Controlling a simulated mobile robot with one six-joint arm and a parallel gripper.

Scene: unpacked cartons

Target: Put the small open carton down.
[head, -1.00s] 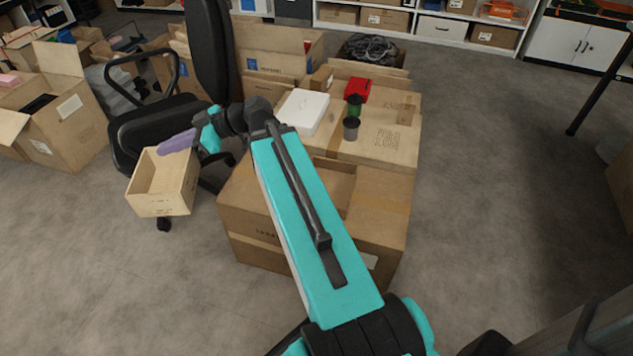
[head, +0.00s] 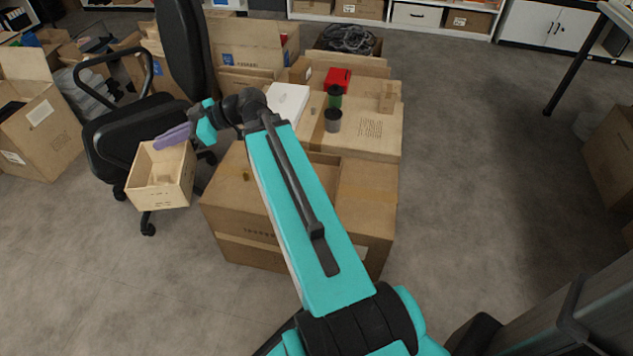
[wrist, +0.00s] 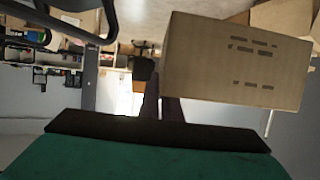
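The small open carton (head: 163,192) is pale tan and open at the top, and hangs tilted in the air at the left in the head view. My gripper (head: 173,137) has purple fingers and is shut on the carton's upper back rim. In the wrist view, the carton (wrist: 236,65) fills the upper right, with dark printed marks on its face. The fingers (wrist: 162,105) reach its left edge there. The carton's underside and the exact contact between the fingertips are hidden.
A black office chair (head: 118,133) stands just behind the carton. A large closed-sided carton (head: 225,222) is to its right, with a flatter carton (head: 365,140) behind bearing a red box, cups and a white box. An open carton (head: 45,125) is far left. Floor at front left is clear.

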